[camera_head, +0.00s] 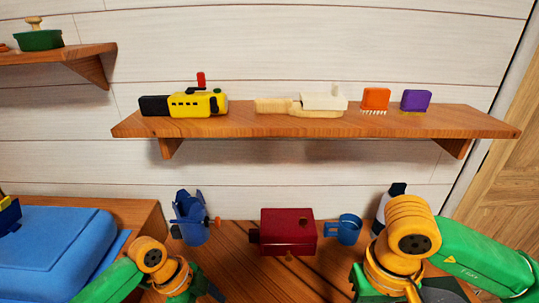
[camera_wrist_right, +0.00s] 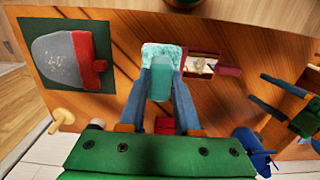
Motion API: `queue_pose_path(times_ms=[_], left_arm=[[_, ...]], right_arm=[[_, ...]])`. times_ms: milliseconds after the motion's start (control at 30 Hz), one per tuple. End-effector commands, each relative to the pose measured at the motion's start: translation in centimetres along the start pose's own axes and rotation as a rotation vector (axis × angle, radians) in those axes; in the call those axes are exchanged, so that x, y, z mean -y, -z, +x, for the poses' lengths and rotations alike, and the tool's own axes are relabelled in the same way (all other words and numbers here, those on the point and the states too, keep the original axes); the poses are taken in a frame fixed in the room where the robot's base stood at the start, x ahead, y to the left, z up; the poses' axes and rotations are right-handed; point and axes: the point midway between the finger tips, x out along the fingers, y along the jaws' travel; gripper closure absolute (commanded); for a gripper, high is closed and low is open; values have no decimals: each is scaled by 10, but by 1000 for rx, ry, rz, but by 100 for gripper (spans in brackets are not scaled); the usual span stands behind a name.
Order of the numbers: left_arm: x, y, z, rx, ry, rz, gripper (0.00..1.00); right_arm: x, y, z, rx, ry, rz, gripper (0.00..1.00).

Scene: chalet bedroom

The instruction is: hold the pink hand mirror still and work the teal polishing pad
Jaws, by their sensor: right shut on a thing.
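The teal polishing pad (camera_wrist_right: 150,52) shows in the right wrist view, with a speckled face and a plain teal block. My right gripper (camera_wrist_right: 163,85) is shut on that block, a blue finger on each side. A dark reddish-pink framed piece with a handle (camera_wrist_right: 230,71), which looks like the hand mirror (camera_wrist_right: 203,52), lies on the wooden table just right of the pad. My left gripper (camera_wrist_right: 260,90) is at the right of that view, its blue fingers apart and empty, close to the handle's end but apart from it. The head view shows neither mirror nor pad.
A green mat (camera_wrist_right: 30,85) with a grey and red item (camera_wrist_right: 58,60) lies left of the pad in the wrist view. A red box (camera_head: 288,230), a blue mug (camera_head: 345,229) and a blue jug-like item (camera_head: 190,218) stand along the wall. A loaded shelf (camera_head: 330,125) hangs above.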

Motion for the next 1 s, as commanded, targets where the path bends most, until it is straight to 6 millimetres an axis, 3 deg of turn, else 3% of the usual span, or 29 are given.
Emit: queue_pose_path(times_ms=[233,400,600,867,900,1000], left_arm=[[0,-5,56,-2,0,4,32],[0,-2,81,-2,-1,0,32],[0,0,96,-1,-1,0,32],[0,0,97,0,0,-1,32],[0,0,97,-1,0,-1,35],[0,0,97,-1,0,-1,62]], right_arm=[[0,0,54,0,0,0,100],[0,0,64,0,0,0,100],[0,0,71,0,0,0,100],[0,0,70,0,0,0,100],[0,0,70,0,0,0,100],[0,0,70,0,0,0,100]])
